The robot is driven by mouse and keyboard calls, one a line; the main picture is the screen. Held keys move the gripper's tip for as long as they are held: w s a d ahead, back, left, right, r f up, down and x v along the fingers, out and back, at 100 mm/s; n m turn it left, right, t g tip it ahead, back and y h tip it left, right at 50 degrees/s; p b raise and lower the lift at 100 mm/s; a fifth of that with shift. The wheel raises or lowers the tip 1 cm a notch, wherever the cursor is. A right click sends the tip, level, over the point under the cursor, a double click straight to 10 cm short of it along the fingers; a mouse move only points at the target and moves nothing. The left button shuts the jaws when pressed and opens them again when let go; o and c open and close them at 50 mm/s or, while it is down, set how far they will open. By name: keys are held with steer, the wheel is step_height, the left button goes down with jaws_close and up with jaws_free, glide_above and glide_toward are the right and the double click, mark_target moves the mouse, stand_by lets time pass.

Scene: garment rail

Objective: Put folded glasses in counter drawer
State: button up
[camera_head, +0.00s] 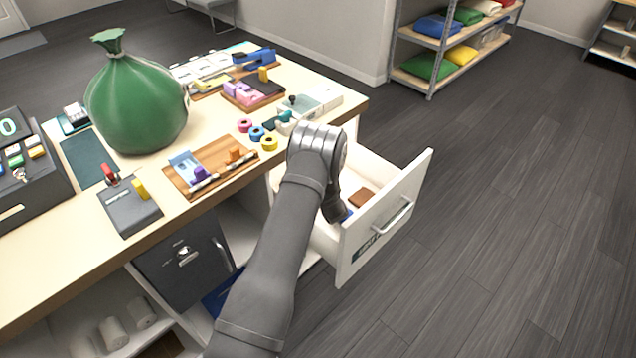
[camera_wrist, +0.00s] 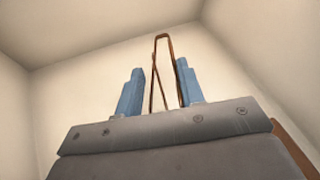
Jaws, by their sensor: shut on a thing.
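My gripper (camera_wrist: 160,68) has its two blue fingers either side of the folded glasses (camera_wrist: 162,37), a thin brown wire-like frame, and is shut on them. The glasses stick out past the fingertips in the wrist view. The counter drawer (camera_head: 390,222) is pulled open in the head view, and my wrist reaches down into it. Pale drawer walls (camera_wrist: 70,95) surround the gripper in the wrist view. My arm hides the glasses and most of the gripper in the head view. I cannot tell whether the glasses touch the drawer floor.
A brown block-like item (camera_head: 361,198) lies in the drawer beside my wrist, close to the front panel. The counter top (camera_head: 232,200) is crowded with a green sack (camera_head: 137,105), a wooden tray (camera_head: 212,168) and tape rolls (camera_head: 268,143). The floor right of the drawer is clear.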

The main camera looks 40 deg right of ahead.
steer(key=shift+f, duration=0.45)
steer(key=shift+f, duration=0.1)
steer(key=o, duration=1)
